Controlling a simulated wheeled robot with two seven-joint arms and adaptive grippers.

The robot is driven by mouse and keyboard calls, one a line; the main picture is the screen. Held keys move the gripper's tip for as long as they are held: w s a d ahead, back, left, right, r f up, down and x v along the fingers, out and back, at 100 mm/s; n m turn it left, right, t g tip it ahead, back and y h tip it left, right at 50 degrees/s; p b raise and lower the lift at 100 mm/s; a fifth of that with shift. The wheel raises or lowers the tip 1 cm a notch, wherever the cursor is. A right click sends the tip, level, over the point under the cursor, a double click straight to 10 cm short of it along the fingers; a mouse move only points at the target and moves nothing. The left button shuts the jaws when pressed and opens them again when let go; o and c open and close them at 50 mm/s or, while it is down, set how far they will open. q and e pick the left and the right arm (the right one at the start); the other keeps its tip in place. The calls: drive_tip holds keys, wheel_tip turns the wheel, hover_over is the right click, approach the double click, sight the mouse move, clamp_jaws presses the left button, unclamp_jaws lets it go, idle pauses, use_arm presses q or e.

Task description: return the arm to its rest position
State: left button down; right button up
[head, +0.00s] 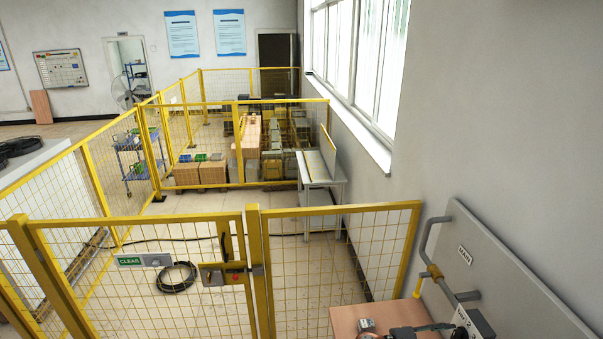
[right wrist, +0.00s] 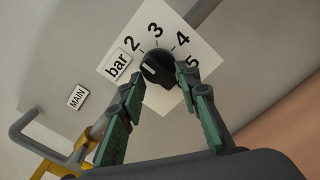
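My right gripper (right wrist: 170,92) is open, with its two green-padded fingers spread and nothing held between them. A black knob (right wrist: 157,69) with a white mark sits just beyond the fingertips, on a white dial plate (right wrist: 192,48) reading "bar", 2, 3, 4 and 5. The knob's white mark points up and left, toward the low end of the scale. I cannot tell the exact gap between fingertips and knob. My left gripper is not in view.
A grey panel (head: 520,290) on the right carries a bent grey pipe (head: 428,238) with a yellow valve handle (head: 421,281). A wooden tabletop (head: 350,318) lies beside it. A yellow mesh fence (head: 335,208) with a gate (head: 140,222) stands ahead.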

drive_tip(key=shift+m+b, duration=0.95)
drive_tip(key=shift+m, duration=0.15)
drive_tip(key=shift+r+m, duration=0.1)
drive_tip(key=shift+m, duration=0.2)
drive_tip(key=shift+w, duration=0.1)
